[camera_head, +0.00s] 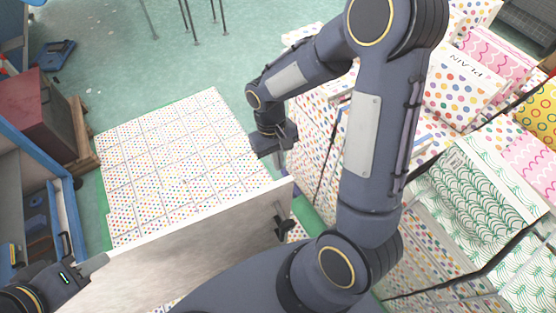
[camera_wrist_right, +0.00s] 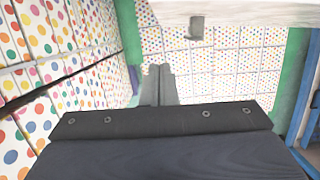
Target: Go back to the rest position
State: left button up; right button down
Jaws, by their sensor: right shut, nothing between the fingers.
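My right gripper (camera_head: 281,165) hangs near the middle of the head view, pointing down just beyond the right end of a pale board (camera_head: 200,245). Its fingers (camera_wrist_right: 158,85) are together and empty in the right wrist view. My left gripper (camera_head: 98,264) is at the lower left, its pale fingertips at the left end of the board. I cannot tell whether they grip the board or only lie against it. The board (camera_wrist_right: 250,12) also shows along the top of the right wrist view.
A black clamp-like part (camera_head: 284,226) is at the board's right end. Dotted boxes (camera_head: 470,85) are stacked on the right, close to my right arm. A blue-framed shelf (camera_head: 45,190) and dark red box (camera_head: 38,115) stand left.

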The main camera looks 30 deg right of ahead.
jog(key=shift+p+v, duration=2)
jog(key=shift+v, duration=1)
jog(key=shift+r, duration=0.1)
